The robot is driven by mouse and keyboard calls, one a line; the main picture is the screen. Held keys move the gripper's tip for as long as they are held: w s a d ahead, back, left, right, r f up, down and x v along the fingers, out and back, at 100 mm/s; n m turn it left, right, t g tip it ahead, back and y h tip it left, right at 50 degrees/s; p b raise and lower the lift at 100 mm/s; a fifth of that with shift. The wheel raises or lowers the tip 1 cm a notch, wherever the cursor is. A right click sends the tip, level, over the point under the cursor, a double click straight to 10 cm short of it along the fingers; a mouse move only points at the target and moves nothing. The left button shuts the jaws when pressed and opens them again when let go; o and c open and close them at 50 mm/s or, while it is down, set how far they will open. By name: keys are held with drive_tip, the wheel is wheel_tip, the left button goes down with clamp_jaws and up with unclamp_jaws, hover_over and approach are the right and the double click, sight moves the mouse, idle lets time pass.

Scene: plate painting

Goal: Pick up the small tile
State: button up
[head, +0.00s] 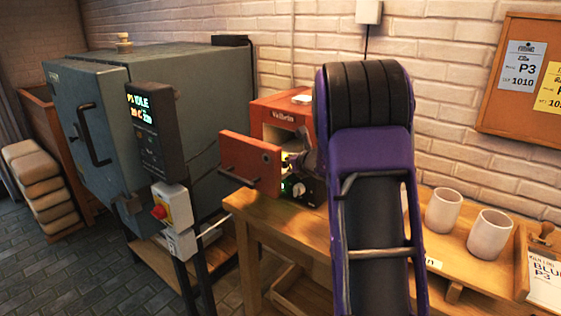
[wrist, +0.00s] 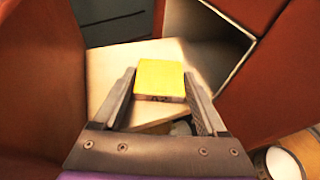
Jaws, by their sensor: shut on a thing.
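A small yellow square tile (wrist: 160,78) sits between my fingertips in the wrist view, with a dark mark on its near edge. My gripper (wrist: 158,92) is shut on it. A pale flat surface (wrist: 105,70) lies behind and below the tile; I cannot tell whether the tile touches it. In the head view my gripper (head: 296,160) is partly hidden by my purple arm, in front of the small red kiln (head: 270,112). The kiln's red door (head: 250,163) stands open to the left. The tile cannot be made out in the head view.
Red panels flank my gripper closely in the wrist view. The kiln stands on a wooden table (head: 258,210). Two pale cups (head: 443,211) (head: 489,236) stand to the right. A large grey kiln (head: 165,100) with a control panel (head: 153,130) stands left.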

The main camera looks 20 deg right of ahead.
drive_tip(key=shift+c, duration=1)
drive_tip(key=shift+r, duration=0.15)
